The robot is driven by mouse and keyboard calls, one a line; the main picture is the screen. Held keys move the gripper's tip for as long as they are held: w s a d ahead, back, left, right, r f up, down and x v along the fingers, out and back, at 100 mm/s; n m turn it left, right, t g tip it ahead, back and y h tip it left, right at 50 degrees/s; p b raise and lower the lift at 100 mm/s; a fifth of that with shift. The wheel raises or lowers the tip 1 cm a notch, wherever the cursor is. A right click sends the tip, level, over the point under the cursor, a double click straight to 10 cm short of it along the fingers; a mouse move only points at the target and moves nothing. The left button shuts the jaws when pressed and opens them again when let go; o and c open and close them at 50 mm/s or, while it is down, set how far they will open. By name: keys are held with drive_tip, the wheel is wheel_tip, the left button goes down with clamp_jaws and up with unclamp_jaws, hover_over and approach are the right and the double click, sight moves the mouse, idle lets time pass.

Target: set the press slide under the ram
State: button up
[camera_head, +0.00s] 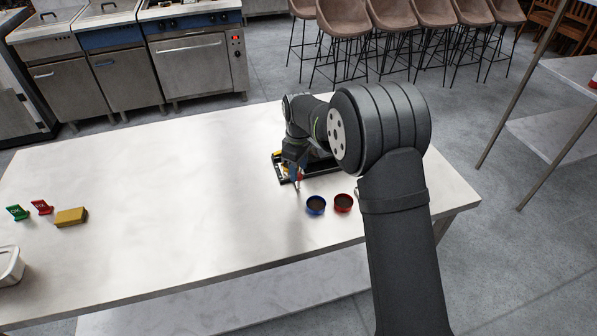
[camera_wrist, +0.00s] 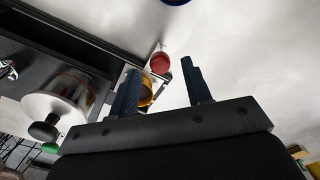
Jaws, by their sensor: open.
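The press (camera_head: 325,168) stands on a black base near the right of the table, mostly hidden behind my arm in the head view. In the wrist view its dark base (camera_wrist: 60,40) shows at the left. My gripper (camera_wrist: 160,66) is open, low at the press's left side; it also shows in the head view (camera_head: 297,178). A red rounded part (camera_wrist: 160,63) appears between the fingertips, with a yellow part (camera_wrist: 147,92) by the left finger. I cannot tell whether these belong to the slide, or whether a finger touches them. The ram is not clearly visible.
A blue cup (camera_head: 316,204) and red cup (camera_head: 343,202) stand in front of the press. A yellow block (camera_head: 71,217), red sign (camera_head: 41,207), green sign (camera_head: 17,212) and white tray (camera_head: 10,265) are at left. A silver knobbed cylinder (camera_wrist: 58,103) shows in the wrist view. Mid-table is clear.

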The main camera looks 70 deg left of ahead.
drive_tip(key=shift+f, duration=0.95)
drive_tip(key=shift+c, duration=0.3)
clamp_jaws()
drive_tip(key=w, duration=1.6)
drive_tip(key=shift+w, duration=0.25)
drive_tip(key=shift+w+r, duration=0.1)
drive_tip(key=shift+c, duration=0.4)
unclamp_jaws()
drive_tip(key=shift+o, duration=0.7)
